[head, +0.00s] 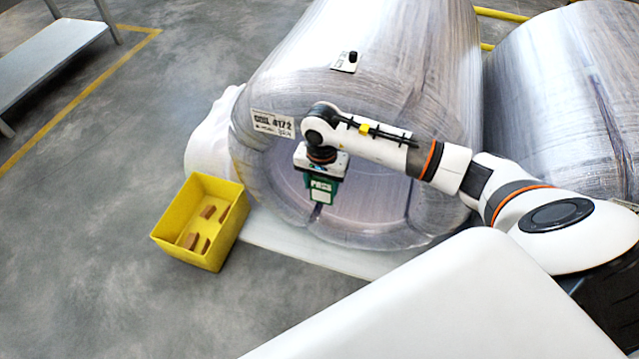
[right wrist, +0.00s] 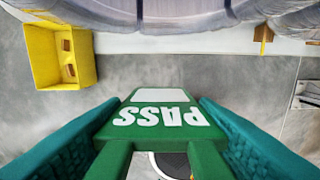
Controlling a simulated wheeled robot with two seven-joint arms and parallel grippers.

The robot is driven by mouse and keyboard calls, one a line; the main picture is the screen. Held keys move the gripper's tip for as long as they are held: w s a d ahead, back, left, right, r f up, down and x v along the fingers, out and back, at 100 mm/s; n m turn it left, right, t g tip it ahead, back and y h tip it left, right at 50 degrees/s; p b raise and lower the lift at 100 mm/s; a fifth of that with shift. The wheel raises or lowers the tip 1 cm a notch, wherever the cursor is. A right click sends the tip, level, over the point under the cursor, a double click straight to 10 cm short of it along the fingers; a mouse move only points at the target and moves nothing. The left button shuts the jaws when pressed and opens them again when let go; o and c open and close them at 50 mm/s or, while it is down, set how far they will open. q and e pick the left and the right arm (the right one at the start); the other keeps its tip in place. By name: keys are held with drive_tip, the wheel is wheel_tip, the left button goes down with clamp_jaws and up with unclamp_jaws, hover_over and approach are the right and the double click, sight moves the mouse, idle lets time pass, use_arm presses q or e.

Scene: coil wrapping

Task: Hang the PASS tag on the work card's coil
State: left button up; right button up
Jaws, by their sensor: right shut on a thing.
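The green PASS tag (head: 320,188) is held by my right gripper (head: 318,172) in front of the near end of the wrapped coil (head: 400,70). In the right wrist view the tag (right wrist: 160,117) sits between the two teal fingers, its white lettering upside down. The gripper is shut on it. The coil bears a white label (head: 272,123) that reads COIL and what looks like 4172. A small white plate with a black knob (head: 346,62) is on the coil's upper side. I cannot make out the work card. My left gripper is out of view.
A yellow bin (head: 200,222) with several brown pieces stands on the floor left of the coil. A second wrapped coil (head: 560,100) lies at the right. A grey bench (head: 45,60) is at the upper left. The floor between bench and bin is clear.

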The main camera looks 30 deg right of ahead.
drive_tip(key=shift+d+r, duration=0.1)
drive_tip(key=shift+w+d, duration=0.1)
drive_tip(key=shift+d, duration=0.05)
use_arm(q)
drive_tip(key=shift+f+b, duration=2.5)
drive_tip(key=shift+b, duration=0.05)
use_arm(e)
drive_tip(key=w+d+f, duration=0.1)
drive_tip(key=w+d, duration=0.5)
drive_tip(key=shift+d+f, duration=0.35)
drive_tip(key=shift+d, duration=0.05)
drive_tip(key=o, duration=1)
drive_tip(key=shift+o, duration=0.2)
